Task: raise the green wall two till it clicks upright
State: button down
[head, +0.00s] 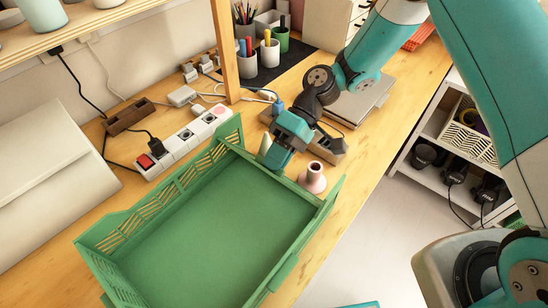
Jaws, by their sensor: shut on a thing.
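A green folding crate (215,235) lies on the wooden bench in the head view, its flat floor showing. Its long left wall (165,195) stands up, with slatted openings. My gripper (272,165) points down at the crate's far short side and is shut on the green wall (305,192) there. The fingertips and their contact with the wall are mostly hidden by the gripper body. I cannot tell how far this wall is tilted. The right long side (312,232) shows as a narrow green edge.
A pink flared holder (313,178) stands close behind the far side, right of my gripper. A white power strip (185,140) with plugs lies beyond the left wall. A wooden post (224,50) rises behind. A white shelf unit (440,150) is at right.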

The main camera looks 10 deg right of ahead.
dwell(0.3)
jog(key=c, duration=1.2)
grip_release()
jog(key=p+v, duration=0.5)
jog(key=v, duration=1.2)
jog(key=shift+d+r, duration=0.15)
jog(key=shift+r, duration=0.05)
jog(key=shift+w, duration=0.1)
